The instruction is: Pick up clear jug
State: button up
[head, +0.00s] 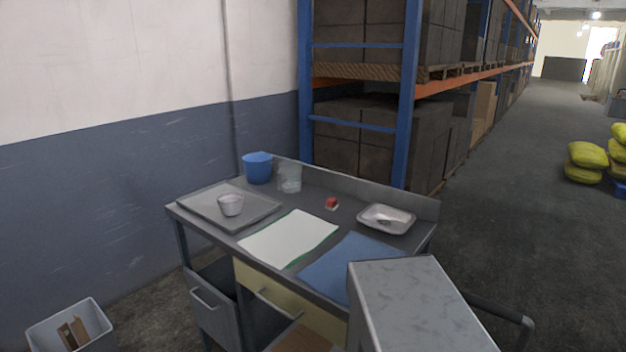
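The clear jug (290,178) stands upright at the back of the grey metal workbench (320,190), near its raised back edge. It is see-through, so its outline is faint, and I cannot make out a handle. A blue bucket (257,168) stands just to its left. My gripper is not in view, so I cannot tell where it is relative to the jug.
A grey tray (190,199) with a pale cup (231,205) lies at the bench's left. A white sheet (272,247), a blue mat (325,272), a small red-and-white item (332,203) and a metal pan (372,222) are also on it. Shelving (405,110) rises behind.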

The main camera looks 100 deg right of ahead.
aim_at(290, 171)
jog(key=u, duration=0.75)
jog(key=k, duration=0.2)
jog(key=z, duration=2.7)
jog(key=i, duration=1)
jog(key=z, duration=0.05)
jog(key=k, duration=0.3)
jog(key=z, duration=0.05)
